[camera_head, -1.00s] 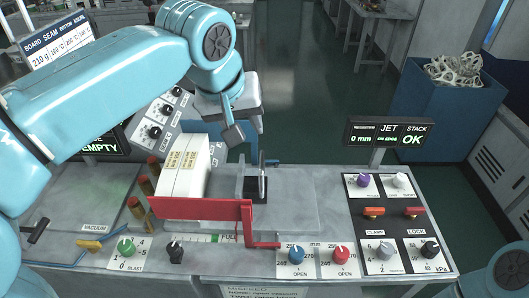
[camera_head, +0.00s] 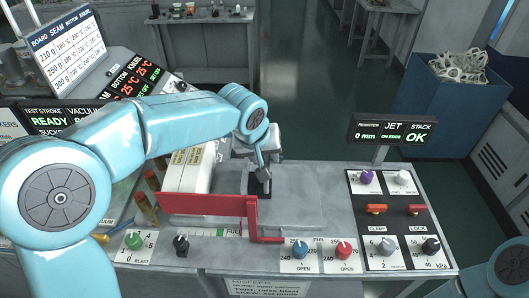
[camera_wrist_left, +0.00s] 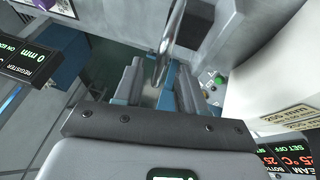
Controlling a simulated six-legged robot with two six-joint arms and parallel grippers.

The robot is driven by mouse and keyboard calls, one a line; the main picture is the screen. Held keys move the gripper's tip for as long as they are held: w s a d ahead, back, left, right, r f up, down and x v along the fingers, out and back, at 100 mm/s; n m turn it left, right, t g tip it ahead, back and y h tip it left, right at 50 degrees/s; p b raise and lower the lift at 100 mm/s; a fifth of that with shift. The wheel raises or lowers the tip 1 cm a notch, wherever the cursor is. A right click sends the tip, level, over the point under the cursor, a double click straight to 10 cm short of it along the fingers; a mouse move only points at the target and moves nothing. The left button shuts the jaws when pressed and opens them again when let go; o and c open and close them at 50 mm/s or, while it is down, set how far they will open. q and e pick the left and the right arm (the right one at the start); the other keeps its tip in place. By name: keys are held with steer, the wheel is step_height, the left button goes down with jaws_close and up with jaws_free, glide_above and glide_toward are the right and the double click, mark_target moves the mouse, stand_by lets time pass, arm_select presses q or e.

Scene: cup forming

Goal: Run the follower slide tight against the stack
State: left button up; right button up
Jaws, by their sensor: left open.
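The follower slide (camera_head: 257,189), a dark base that carries a thin upright metal plate, is on the grey tray right of the white stack (camera_head: 184,178). A gap shows between slide and stack. My left gripper (camera_head: 265,174) is low over the slide and hides most of its plate. In the left wrist view the open fingers (camera_wrist_left: 160,88) have the thin metal plate (camera_wrist_left: 168,45) between them, and I cannot tell whether they touch it. The white stack shows at the right of the wrist view (camera_wrist_left: 275,75). My right gripper is out of view.
A red guard (camera_head: 208,205) runs along the front of the stack and slide. The display (camera_head: 391,132) reads 0 mm and OK. The tray (camera_head: 305,195) is clear right of the slide.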

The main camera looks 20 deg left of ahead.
arm_select(q)
steer(key=shift+w+a, duration=0.1)
steer(key=shift+c, duration=0.6)
jaws_close()
steer(key=s+a+b, duration=0.1)
steer(key=s+a, duration=0.1)
steer(key=a, duration=0.7)
steer(key=shift+s+b, duration=0.3)
steer(key=shift+s, duration=0.1)
steer(key=shift+a, duration=0.15)
steer(key=shift+o, duration=0.6)
jaws_free()
